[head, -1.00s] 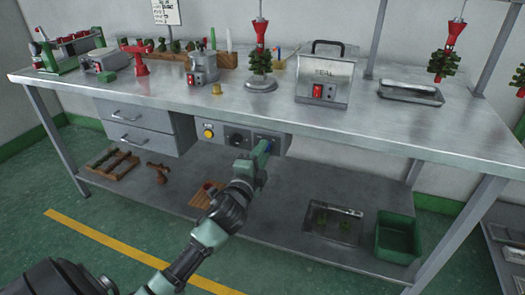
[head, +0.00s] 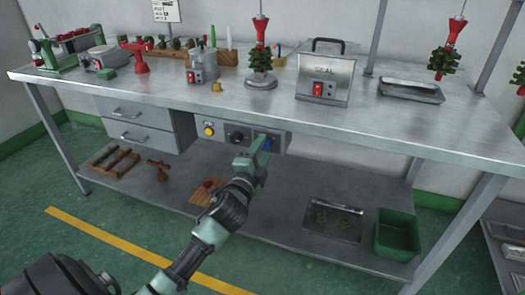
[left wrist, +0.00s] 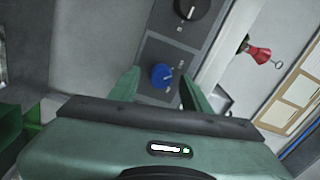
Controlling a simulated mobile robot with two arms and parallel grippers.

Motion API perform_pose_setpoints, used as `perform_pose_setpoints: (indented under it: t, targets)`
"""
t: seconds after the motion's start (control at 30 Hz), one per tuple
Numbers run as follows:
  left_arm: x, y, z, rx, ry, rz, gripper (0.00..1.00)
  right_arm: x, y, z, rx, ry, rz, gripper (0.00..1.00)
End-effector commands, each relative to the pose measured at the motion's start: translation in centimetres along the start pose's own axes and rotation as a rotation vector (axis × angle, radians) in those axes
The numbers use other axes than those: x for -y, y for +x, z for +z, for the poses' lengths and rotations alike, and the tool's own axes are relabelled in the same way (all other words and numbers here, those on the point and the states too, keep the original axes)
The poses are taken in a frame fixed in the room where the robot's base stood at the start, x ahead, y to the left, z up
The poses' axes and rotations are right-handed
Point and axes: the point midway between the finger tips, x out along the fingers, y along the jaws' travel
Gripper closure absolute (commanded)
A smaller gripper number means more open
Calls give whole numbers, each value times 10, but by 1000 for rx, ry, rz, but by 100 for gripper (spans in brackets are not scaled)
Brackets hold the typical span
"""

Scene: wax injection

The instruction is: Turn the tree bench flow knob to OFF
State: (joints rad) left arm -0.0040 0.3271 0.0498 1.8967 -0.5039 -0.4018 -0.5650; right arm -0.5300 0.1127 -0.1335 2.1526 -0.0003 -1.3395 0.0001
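A grey control panel (head: 218,135) hangs under the front edge of the metal bench (head: 170,92). It carries a yellow button (head: 209,131), a black knob (head: 237,138) and a blue knob (head: 267,144) at its right end. My left gripper (head: 262,146) is at the blue knob and partly covers it. In the left wrist view, the blue knob (left wrist: 161,77) lies between the two green fingers of the left gripper (left wrist: 160,88), with gaps on both sides. The black knob (left wrist: 189,8) is beyond. The labels are too small to read. My right gripper is out of view.
The bench's lower shelf (head: 280,222) holds a green bin (head: 398,236) and a metal tray (head: 332,222). Drawers (head: 138,123) sit left of the panel. A metal box with a red switch (head: 325,76) stands on the bench above the panel's right side.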

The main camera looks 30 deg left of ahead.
Motion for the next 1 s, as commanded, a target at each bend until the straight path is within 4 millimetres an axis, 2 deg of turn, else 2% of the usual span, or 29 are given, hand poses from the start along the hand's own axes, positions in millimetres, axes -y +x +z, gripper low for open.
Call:
perform_pose_setpoints:
  t: [0.17, 0.27, 0.5, 0.6, 0.73, 1.0]
  targets:
    - [0, -6, 0, -1, 0, 0, 52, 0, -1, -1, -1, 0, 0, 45]
    - [0, -20, 0, -1, -1, 1, 52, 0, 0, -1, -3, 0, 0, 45]
    - [-1, -61, 0, 1, -2, 2, 52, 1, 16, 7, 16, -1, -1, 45]
    - [-1, -72, 0, 1, -1, 2, 52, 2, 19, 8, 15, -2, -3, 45]
    - [0, -78, 0, 0, 0, 0, 52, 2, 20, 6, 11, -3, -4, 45]
    - [0, -78, 0, 0, 0, 0, 52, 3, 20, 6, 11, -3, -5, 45]
